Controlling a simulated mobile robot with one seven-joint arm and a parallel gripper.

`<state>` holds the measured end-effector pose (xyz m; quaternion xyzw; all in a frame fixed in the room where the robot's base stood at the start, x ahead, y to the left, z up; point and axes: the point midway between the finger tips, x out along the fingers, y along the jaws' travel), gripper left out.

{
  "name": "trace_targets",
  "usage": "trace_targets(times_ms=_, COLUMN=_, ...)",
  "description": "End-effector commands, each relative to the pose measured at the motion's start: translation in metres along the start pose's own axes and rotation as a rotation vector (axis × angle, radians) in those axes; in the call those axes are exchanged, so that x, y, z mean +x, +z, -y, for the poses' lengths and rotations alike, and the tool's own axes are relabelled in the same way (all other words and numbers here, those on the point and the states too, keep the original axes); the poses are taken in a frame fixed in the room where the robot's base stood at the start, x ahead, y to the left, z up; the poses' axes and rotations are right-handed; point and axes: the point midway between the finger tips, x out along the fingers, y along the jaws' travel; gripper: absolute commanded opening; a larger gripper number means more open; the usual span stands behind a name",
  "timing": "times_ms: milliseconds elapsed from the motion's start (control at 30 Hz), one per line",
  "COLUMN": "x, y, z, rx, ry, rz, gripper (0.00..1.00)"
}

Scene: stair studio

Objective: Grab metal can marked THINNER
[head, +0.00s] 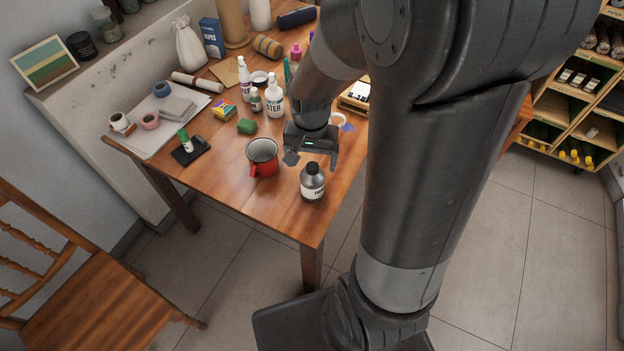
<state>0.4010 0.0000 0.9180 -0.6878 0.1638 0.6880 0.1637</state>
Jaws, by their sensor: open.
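The metal can (313,184) is a small dark grey container with a rounded shoulder and a white label; only part of the label's lettering can be read. It stands upright near the front corner of the wooden table (285,217). My gripper (312,162) is open, just behind and above the can in the picture. One finger is to the upper left of the can and the other to its upper right. No contact between finger and can is visible, and the exact height gap cannot be told.
A red mug (262,158) stands just left of the can. A black pad with a green-capped glue stick (186,145) lies further left. A wooden chair (85,290) is at lower left.

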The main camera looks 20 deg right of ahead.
Motion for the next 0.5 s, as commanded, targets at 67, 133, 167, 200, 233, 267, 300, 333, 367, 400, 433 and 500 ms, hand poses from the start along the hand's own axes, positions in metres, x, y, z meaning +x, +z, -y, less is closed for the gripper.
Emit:
trace_targets(times_ms=67, x=0.004, y=0.0, z=0.0, rx=0.0, ry=0.001, rz=0.001, gripper=0.82)
trace_targets(times_ms=133, x=0.009, y=-0.001, z=-0.001, rx=0.0, ry=0.001, rz=0.003, gripper=0.82)
trace_targets(times_ms=167, x=0.012, y=-0.001, z=-0.001, rx=0.0, ry=0.001, rz=0.003, gripper=0.82)
trace_targets(times_ms=200, x=0.017, y=-0.002, z=-0.002, rx=0.001, ry=0.002, rz=0.003, gripper=0.82)
trace_targets(times_ms=233, x=0.021, y=-0.003, z=-0.002, rx=0.001, ry=0.002, rz=0.005, gripper=0.82)
trace_targets(times_ms=267, x=0.025, y=-0.004, z=-0.002, rx=0.001, ry=0.002, rz=0.004, gripper=0.82)
trace_targets(times_ms=300, x=0.031, y=-0.005, z=-0.003, rx=0.001, ry=0.002, rz=0.005, gripper=0.82)
trace_targets(times_ms=333, x=0.034, y=-0.006, z=-0.003, rx=0.001, ry=0.002, rz=0.004, gripper=0.82)
trace_targets(times_ms=367, x=0.038, y=-0.006, z=-0.003, rx=0.001, ry=0.001, rz=0.003, gripper=0.82)
trace_targets(times_ms=400, x=0.043, y=-0.006, z=-0.003, rx=0.001, ry=0.002, rz=0.004, gripper=0.82)
trace_targets(times_ms=433, x=0.045, y=-0.006, z=-0.003, rx=0.001, ry=0.001, rz=0.003, gripper=0.82)
trace_targets(times_ms=500, x=0.05, y=-0.006, z=-0.003, rx=0.001, ry=0.001, rz=0.002, gripper=0.82)
